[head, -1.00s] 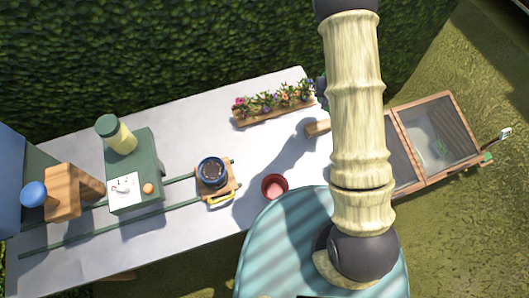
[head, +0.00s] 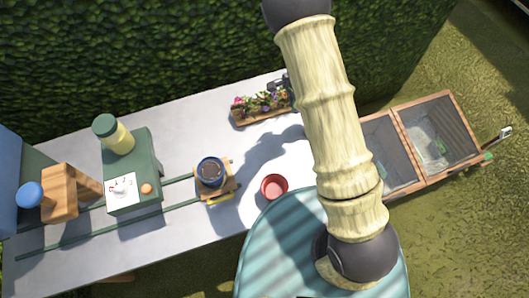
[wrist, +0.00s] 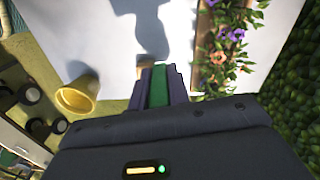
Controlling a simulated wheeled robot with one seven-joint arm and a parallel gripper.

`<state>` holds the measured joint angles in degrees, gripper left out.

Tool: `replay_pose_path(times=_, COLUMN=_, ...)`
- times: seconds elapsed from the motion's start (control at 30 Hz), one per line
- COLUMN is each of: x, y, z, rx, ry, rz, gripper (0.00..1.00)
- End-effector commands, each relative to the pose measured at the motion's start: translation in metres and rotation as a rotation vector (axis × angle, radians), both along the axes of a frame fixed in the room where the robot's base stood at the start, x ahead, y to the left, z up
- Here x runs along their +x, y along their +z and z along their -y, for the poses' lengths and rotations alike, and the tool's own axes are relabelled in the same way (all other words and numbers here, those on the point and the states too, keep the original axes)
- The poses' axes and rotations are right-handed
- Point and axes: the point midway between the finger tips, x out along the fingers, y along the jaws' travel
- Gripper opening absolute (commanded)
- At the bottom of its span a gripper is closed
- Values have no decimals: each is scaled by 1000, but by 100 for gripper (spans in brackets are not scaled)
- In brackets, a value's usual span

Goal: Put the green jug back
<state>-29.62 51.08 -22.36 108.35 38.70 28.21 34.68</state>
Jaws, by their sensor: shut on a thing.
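My gripper (wrist: 158,70) shows in the wrist view with its two dark fingers closed around a narrow green piece (wrist: 158,90), which I take to be part of the green jug. The rest of the jug is hidden behind the gripper body or out of view. The gripper is over the pale table beside the flower planter (wrist: 222,50). In the head view my arm covers most of this area, and no green jug can be made out there.
The pale table (head: 75,232) carries the flower planter (head: 263,117), a red pot (head: 274,187), a dark blue-rimmed pot on a wooden carriage (head: 211,171) and a green machine (head: 147,171). Wood-framed boxes (head: 452,121) stand at the right.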

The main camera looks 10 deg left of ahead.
Motion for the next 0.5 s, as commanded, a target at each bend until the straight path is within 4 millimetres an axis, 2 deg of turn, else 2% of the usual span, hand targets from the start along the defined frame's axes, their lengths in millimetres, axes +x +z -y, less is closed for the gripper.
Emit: replay_pose_path(times=0.5, x=-21, y=-2, z=-61, rx=0, ry=-555, rz=-1, gripper=0)
